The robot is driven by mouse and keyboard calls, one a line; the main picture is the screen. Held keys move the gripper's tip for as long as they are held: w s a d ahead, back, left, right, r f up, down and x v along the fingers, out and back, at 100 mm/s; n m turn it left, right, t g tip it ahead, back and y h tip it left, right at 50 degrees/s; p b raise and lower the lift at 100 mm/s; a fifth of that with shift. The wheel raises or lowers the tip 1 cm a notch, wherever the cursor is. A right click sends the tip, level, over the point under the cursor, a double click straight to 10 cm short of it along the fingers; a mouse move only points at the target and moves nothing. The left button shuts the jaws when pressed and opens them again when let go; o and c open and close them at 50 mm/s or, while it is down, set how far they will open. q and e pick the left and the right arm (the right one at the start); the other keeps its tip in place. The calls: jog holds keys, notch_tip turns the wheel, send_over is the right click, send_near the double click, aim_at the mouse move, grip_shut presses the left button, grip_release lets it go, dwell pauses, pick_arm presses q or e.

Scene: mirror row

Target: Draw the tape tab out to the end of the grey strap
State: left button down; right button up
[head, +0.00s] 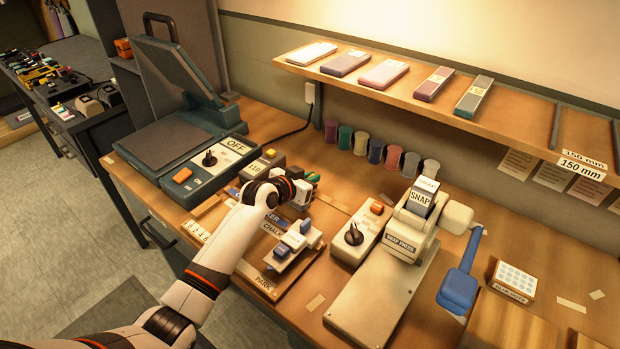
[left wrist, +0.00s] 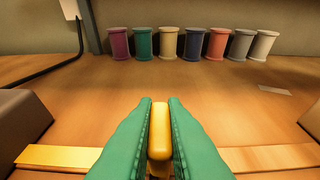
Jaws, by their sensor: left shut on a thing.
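My left gripper (head: 313,178) is over the middle of the bench, just right of the small dark box labelled 110. In the left wrist view its green fingers (left wrist: 160,125) are shut on an upright yellow tab (left wrist: 160,135). A flat band runs crosswise behind the fingers. Its left part is yellow (left wrist: 60,157) and its right part is paler tan (left wrist: 275,157); the fingers hide the middle. I cannot make out a clearly grey strap. In the head view my wrist hides the tab and band. My right gripper is not in view.
Several thread spools (head: 376,151) line the wall. The snap press (head: 405,240) stands to the right, the open heat press (head: 185,140) to the left.

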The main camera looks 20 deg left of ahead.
aim_at(322, 196)
pick_arm(q)
jog(key=shift+s+d+r+p, duration=0.1)
jog(key=shift+s+d+p, duration=0.15)
jog(key=shift+d+p, duration=0.3)
jog(key=shift+s+d+p, duration=0.2)
jog(key=shift+d+p, duration=0.15)
jog(key=shift+d, duration=0.3)
jog(key=shift+s+d+r+p, duration=0.1)
jog(key=shift+s+d+p, duration=0.15)
jog(key=shift+d+p, duration=0.3)
jog(key=shift+d+f, duration=0.2)
jog(key=c, duration=1.5)
grip_release()
jog(key=shift+r, duration=0.4)
notch_tip(322, 196, up, 9)
jog(key=shift+r, duration=0.1)
jog(key=shift+a, duration=0.1)
